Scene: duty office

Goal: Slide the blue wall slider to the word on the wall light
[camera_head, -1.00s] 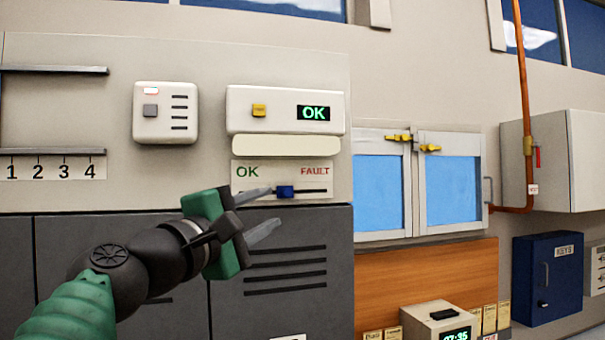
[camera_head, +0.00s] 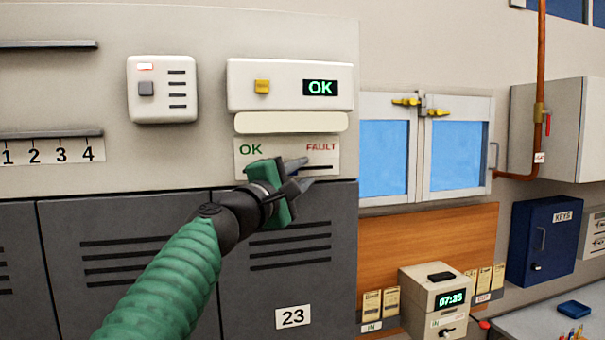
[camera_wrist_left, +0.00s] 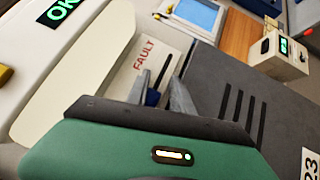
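The wall light (camera_head: 320,88) reads OK in green on a white box. Below it is the slider plate (camera_head: 322,158), with OK in green at its left end and FAULT in red at its right, above a dark slot. The blue wall slider is hidden behind my left gripper (camera_head: 307,172) in the head view. In the left wrist view the blue slider (camera_wrist_left: 153,98) shows between the fingers of the left gripper (camera_wrist_left: 162,90), close to the left finger. The fingers stand apart, with a gap by the right finger. My right gripper is not in view.
A yellow button (camera_head: 262,86) sits on the light's box. A white switch box (camera_head: 162,90) is on the wall to the left. Grey lockers (camera_head: 290,250) lie below the plate. A blue-paned window (camera_head: 385,158) and a clock box (camera_head: 440,305) are at right.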

